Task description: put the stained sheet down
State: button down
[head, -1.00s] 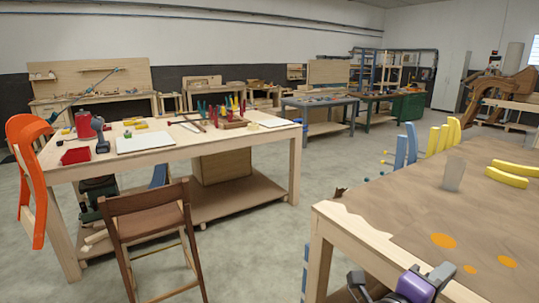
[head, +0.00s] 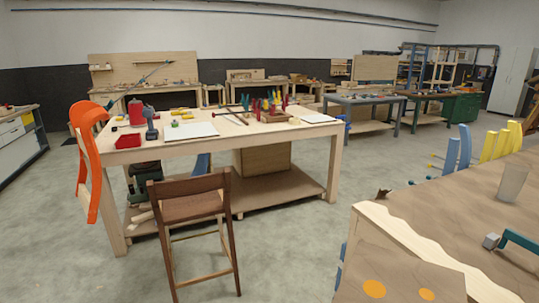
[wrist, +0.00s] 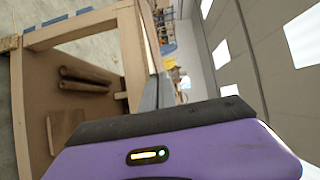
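A brown sheet with orange stains (head: 400,270) shows at the bottom of the head view. It stands out in front of the near table's pale edge (head: 393,228), and its lower part is cut off by the frame. I cannot tell what holds it up. My gripper's purple body (wrist: 190,150) and dark front band fill the bottom of the wrist view. A grey part (wrist: 150,94), perhaps a finger, rises above the band. Its grip is hidden, and no sheet shows there. My gripper is outside the head view.
A brown chair (head: 190,205) stands before the tool-covered bench (head: 172,150). An orange form (head: 85,150) hangs at its left. Grey floor is open between.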

jog(key=w+a+f+n+t+y, duration=0.1)
jog(key=a+f+n+t+y, duration=0.1)
jog(key=a+f+n+y, duration=0.1)
notch_tip(320, 180, down, 2)
jog(key=a+y, duration=0.1)
jog(key=y, duration=0.1)
jog(key=shift+w+a+n+t+y, duration=0.3)
jog(key=shift+w+a+n+t, duration=0.05)
jog(key=shift+n+t, duration=0.05)
jog(key=shift+f, duration=0.15)
